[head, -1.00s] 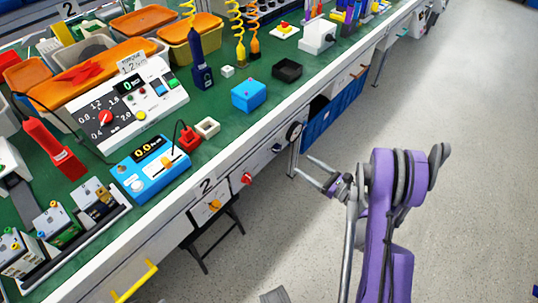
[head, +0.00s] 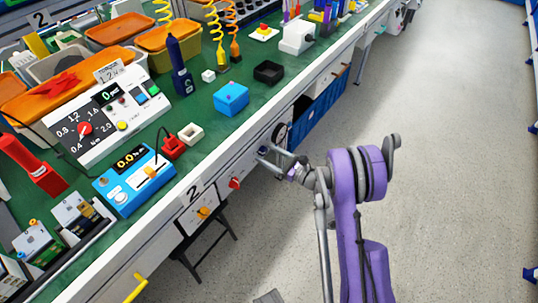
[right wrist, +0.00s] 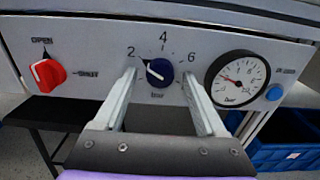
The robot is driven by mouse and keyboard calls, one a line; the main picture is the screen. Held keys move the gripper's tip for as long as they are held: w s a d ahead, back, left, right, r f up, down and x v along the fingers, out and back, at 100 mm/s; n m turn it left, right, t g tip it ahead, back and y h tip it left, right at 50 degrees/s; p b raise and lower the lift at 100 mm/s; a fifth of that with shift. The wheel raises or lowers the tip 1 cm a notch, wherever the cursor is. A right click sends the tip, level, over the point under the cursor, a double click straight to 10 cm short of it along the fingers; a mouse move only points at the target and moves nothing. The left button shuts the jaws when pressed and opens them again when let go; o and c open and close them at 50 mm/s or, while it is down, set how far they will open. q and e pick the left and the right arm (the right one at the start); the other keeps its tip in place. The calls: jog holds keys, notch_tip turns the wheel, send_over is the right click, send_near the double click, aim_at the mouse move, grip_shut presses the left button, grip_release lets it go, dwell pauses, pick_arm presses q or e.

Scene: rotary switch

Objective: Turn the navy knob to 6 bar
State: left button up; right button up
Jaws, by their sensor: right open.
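The navy knob (right wrist: 159,72) is on the white front panel in the right wrist view, under a scale marked 2, 4 and 6 with "bar" below. Its pointer is turned up and left, toward the 2. My right gripper (right wrist: 159,78) is open, with one finger to each side of the knob; I cannot tell whether either touches it. In the head view my right gripper (head: 275,161) is at the bench front beside the gauge, and the knob is hard to make out there. My left gripper is not in view.
A round bar gauge (right wrist: 238,79) sits close right of the knob, with its needle toward the low end. A blue button (right wrist: 274,93) is beyond it. A red OPEN/SHUT knob (right wrist: 47,74) is to the left. Blue bins (head: 318,106) stand under the bench.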

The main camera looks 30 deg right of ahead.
grip_shut()
dwell(0.3)
jog(key=m+b, duration=0.1)
jog(key=m, duration=0.3)
jog(key=shift+m, duration=0.3)
jog(key=m+b, duration=0.1)
jog(key=m, duration=1.1)
jog(key=shift+a+m+b, duration=0.1)
jog(key=shift+m+b, duration=0.3)
jog(key=m, duration=0.6)
jog(key=shift+r, duration=0.1)
